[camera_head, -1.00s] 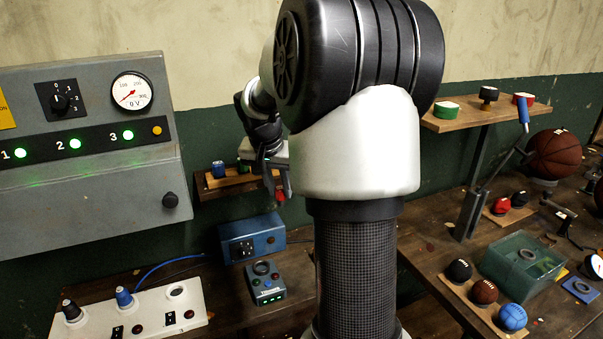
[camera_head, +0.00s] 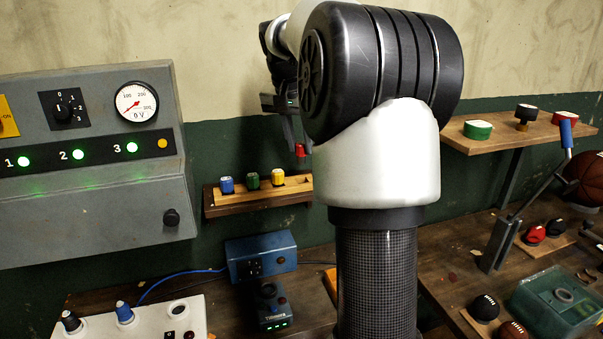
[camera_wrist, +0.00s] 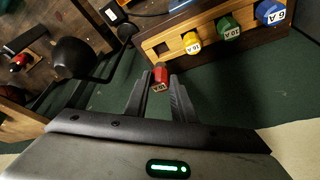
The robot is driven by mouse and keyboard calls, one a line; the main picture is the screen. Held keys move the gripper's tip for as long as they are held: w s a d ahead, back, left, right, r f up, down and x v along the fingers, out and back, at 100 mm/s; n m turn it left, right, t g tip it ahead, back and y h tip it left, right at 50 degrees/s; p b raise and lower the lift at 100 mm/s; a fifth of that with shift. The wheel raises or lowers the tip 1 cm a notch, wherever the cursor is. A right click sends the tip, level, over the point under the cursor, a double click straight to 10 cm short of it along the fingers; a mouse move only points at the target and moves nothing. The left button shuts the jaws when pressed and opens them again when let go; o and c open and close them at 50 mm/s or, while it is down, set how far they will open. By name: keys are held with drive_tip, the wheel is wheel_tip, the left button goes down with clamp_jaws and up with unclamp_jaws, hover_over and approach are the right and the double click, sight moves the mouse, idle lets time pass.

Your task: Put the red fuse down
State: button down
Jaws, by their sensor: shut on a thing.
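My gripper (camera_head: 298,138) is shut on the red fuse (camera_head: 300,150), held in the air above and to the right of the wooden fuse rack (camera_head: 250,209). In the wrist view the red fuse (camera_wrist: 160,78) sits between my fingertips, with a label on its end facing me. The rack (camera_wrist: 176,46) shows an empty square slot beside the yellow fuse, and the fuse is apart from it. The blue (camera_head: 227,185), green (camera_head: 253,181) and yellow (camera_head: 278,178) fuses stand in the rack. My arm hides the rack's right end in the head view.
A grey panel (camera_head: 90,210) with green lamps and a gauge stands left of the rack. A blue box (camera_head: 262,256) and a small device (camera_head: 271,310) stand on the bench below. A dark round object (camera_wrist: 75,58) shows at left in the wrist view.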

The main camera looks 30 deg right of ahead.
sight(300, 163)
drive_tip(key=shift+f, duration=3.15)
drive_tip(key=shift+f+b, duration=0.15)
drive_tip(key=shift+b, duration=0.25)
drive_tip(key=c, duration=1.5)
unclamp_jaws()
drive_tip(key=shift+r, duration=0.4)
drive_tip(key=p+v, duration=0.1)
drive_tip(key=v, duration=1)
drive_tip(key=shift+s+a+r, duration=0.2)
